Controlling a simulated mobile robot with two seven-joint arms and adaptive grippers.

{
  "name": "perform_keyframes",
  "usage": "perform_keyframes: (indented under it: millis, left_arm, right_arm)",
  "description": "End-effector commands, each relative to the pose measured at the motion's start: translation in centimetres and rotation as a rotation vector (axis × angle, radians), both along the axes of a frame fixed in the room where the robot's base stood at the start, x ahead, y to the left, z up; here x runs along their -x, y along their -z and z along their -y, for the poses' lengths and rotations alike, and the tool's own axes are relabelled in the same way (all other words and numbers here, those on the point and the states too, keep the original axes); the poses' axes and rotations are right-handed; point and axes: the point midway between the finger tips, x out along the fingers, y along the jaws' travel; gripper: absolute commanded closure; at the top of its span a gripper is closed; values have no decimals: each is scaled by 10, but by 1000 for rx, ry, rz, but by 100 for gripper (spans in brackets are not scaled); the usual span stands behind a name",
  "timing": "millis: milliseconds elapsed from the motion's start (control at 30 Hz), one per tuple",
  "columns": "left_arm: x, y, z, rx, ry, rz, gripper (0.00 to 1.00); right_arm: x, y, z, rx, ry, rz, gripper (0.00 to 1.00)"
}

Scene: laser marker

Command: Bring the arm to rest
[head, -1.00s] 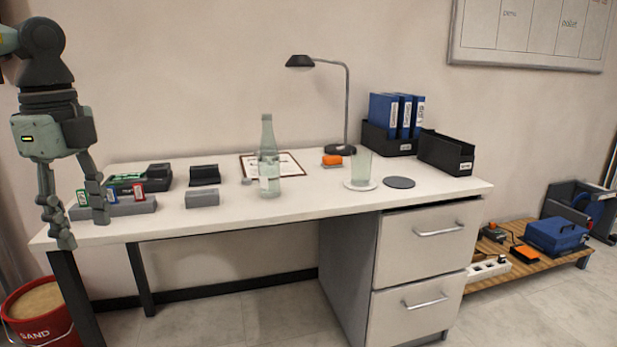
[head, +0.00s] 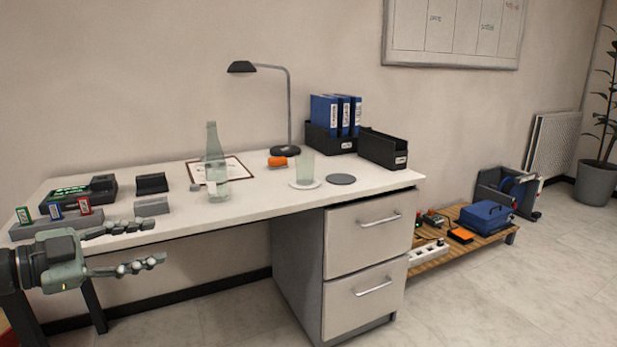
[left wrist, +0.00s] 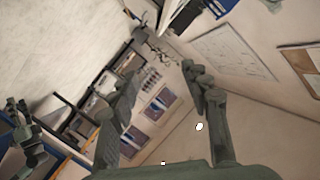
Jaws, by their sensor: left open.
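My left gripper (head: 160,243) is in the lower left of the head view, pointing right, at the desk's front left corner. Its two fingers are spread apart with nothing between them. The left wrist view also shows the open fingers (left wrist: 158,88), with only the distant room between them. A grey-green jointed part (left wrist: 24,128) at the left edge of the left wrist view looks like my right gripper; its jaws cannot be made out.
The desk (head: 250,204) holds a grey holder (head: 60,227) with small coloured pieces just behind my gripper, a bottle (head: 215,165), a glass (head: 305,168) and a lamp (head: 290,105). A low wooden pallet (head: 430,260) stands right. Floor in front is clear.

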Motion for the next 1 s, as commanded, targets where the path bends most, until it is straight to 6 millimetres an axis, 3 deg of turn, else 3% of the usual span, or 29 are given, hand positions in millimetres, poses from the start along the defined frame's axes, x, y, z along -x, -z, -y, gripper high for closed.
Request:
perform_keyframes:
  millis: [67,167,267,367,500,600,700,833,1000]
  left_arm:
    - [-13,20,-21,118,-202,58,53]
    - [-17,67,-58,189,-491,53,53]
    - [2,134,-85,196,-763,-51,53]
    - [35,202,-94,162,-958,-212,53]
    - [97,288,-76,89,-1121,-491,53]
    - [146,335,-47,29,-1166,-701,53]
    - [189,367,-14,-21,-1166,-889,53]
    - [229,389,22,-67,-1132,-1058,53]
    - [251,397,42,-92,-1102,-1148,53]
  right_arm:
    - [3,6,3,4,7,-27,60]
    - [6,18,8,8,15,-60,60]
    - [11,28,11,10,23,-90,60]
    - [15,37,15,14,30,-116,60]
    - [20,48,19,17,38,-148,60]
    - [24,54,22,19,44,-167,60]
    - [27,59,24,21,48,-183,60]
    - [30,64,25,22,52,-197,60]
    - [31,67,26,22,54,-204,60]
